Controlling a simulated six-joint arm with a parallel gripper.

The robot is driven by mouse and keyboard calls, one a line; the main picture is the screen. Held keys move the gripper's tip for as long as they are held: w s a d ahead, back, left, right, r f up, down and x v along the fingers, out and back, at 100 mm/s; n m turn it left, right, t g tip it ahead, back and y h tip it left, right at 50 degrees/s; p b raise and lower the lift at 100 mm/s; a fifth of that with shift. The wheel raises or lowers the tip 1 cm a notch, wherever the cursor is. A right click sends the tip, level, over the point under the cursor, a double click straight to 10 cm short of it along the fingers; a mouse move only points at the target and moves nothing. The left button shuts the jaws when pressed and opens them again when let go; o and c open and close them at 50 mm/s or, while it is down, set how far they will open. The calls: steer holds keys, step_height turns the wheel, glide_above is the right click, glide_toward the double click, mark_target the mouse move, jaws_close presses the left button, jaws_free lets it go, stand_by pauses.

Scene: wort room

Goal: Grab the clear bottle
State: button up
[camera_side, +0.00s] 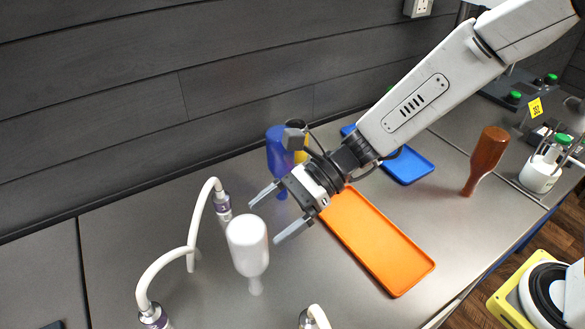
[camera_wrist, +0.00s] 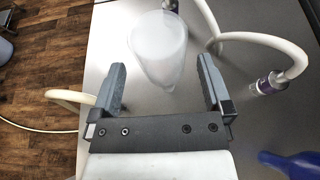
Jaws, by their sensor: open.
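The clear bottle (camera_side: 247,245) is whitish and translucent and stands upside down, neck down, on the grey table in the side view. In the wrist view the bottle (camera_wrist: 158,48) shows ahead of the fingertips, roughly midway between them. My gripper (camera_side: 270,216) is open, its two fingers spread and pointing toward the bottle from the upper right. In the wrist view my gripper (camera_wrist: 161,78) has nothing between its fingers. I cannot tell whether a fingertip touches the bottle.
White curved hoses (camera_side: 197,215) stand left of the bottle. A blue bottle (camera_side: 280,158) is behind my gripper. An orange tray (camera_side: 375,240) lies to the right, with a blue tray (camera_side: 405,165) behind it. A brown bottle (camera_side: 486,160) stands far right.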

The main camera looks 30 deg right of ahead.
mark_target(247, 237)
steer(key=shift+a, duration=0.1)
steer(key=shift+x, duration=2.55)
jaws_close()
